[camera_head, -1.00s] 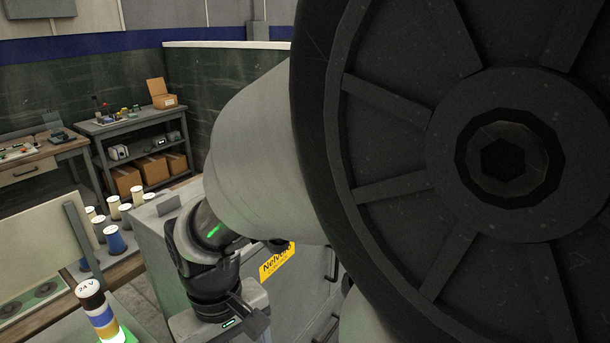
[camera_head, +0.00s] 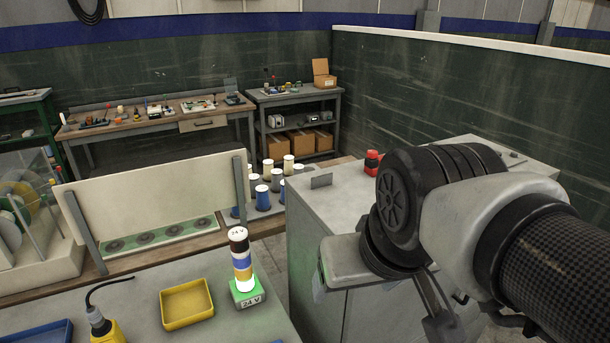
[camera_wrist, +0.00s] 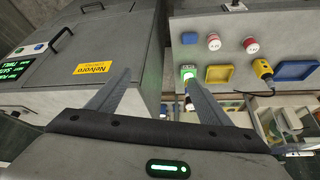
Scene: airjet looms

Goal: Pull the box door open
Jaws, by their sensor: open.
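A grey box (camera_wrist: 85,60) fills the left of the wrist view, with a yellow Nelvoro label (camera_wrist: 93,68) on its face. A black handle (camera_wrist: 62,38) sits on that face, and another black handle (camera_wrist: 92,6) shows at the top edge. My gripper (camera_wrist: 160,82) is open, its two fingers spread and empty, with the label just left of the left finger. No contact with a handle shows. In the head view a grey cabinet (camera_head: 318,225) stands beneath my arm. Its front is mostly out of sight, and my fingers are hard to make out there.
A workbench with a 24 V lamp (camera_head: 242,268), a yellow tray (camera_head: 187,303) and a yellow device (camera_head: 103,326) is left of the cabinet. A red button (camera_head: 373,162) sits on the cabinet top. Shelves (camera_head: 294,125) and a wooden bench (camera_head: 155,122) stand behind.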

